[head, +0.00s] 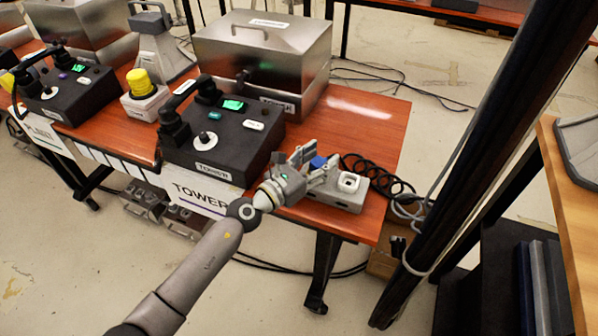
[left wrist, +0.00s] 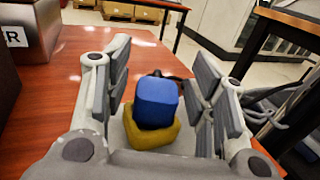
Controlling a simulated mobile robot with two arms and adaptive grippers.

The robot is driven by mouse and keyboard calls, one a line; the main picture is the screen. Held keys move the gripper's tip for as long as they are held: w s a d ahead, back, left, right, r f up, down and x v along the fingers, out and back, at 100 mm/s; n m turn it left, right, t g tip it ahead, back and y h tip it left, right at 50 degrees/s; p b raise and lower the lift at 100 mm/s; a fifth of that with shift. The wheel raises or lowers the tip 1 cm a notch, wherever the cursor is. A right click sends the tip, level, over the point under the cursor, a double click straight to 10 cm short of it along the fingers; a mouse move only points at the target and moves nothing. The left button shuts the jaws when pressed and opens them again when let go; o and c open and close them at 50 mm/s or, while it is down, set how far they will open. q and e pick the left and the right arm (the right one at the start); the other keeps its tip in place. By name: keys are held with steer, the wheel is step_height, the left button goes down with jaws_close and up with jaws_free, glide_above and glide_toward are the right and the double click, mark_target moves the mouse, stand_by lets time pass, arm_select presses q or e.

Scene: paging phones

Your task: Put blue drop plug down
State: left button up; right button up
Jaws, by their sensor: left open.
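The blue drop plug (head: 318,162) stands at the near right of the red-brown table (head: 385,140). The left wrist view shows it as a rounded blue cap (left wrist: 156,100) above a yellow base (left wrist: 150,134), over a grey surface. My left gripper (head: 312,172) is open, with one finger on each side of the plug. In the left wrist view there is a gap between the plug and both finger pads (left wrist: 160,100). A grey box (head: 338,196) with a white socket lies under and beside the gripper. The plug's lower part is hidden in the head view. My right gripper is not in view.
A black TOWER console (head: 225,150) stands left of the gripper, with a steel box (head: 265,60) behind it. A black coiled cord (head: 385,180) lies right of the grey box. A dark post (head: 470,150) rises beyond the table's right edge. The table's back right is clear.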

arm_select(q)
steer(key=v, duration=1)
steer(key=shift+s+a+f+b, duration=0.1)
steer(key=shift+f+b, duration=0.15)
steer(key=shift+b, duration=0.05)
steer(key=shift+s+a+r, duration=0.15)
steer(key=shift+s+a, duration=0.2)
steer(key=shift+s, duration=0.05)
steer(key=shift+c, duration=0.4)
stand_by(1.6)
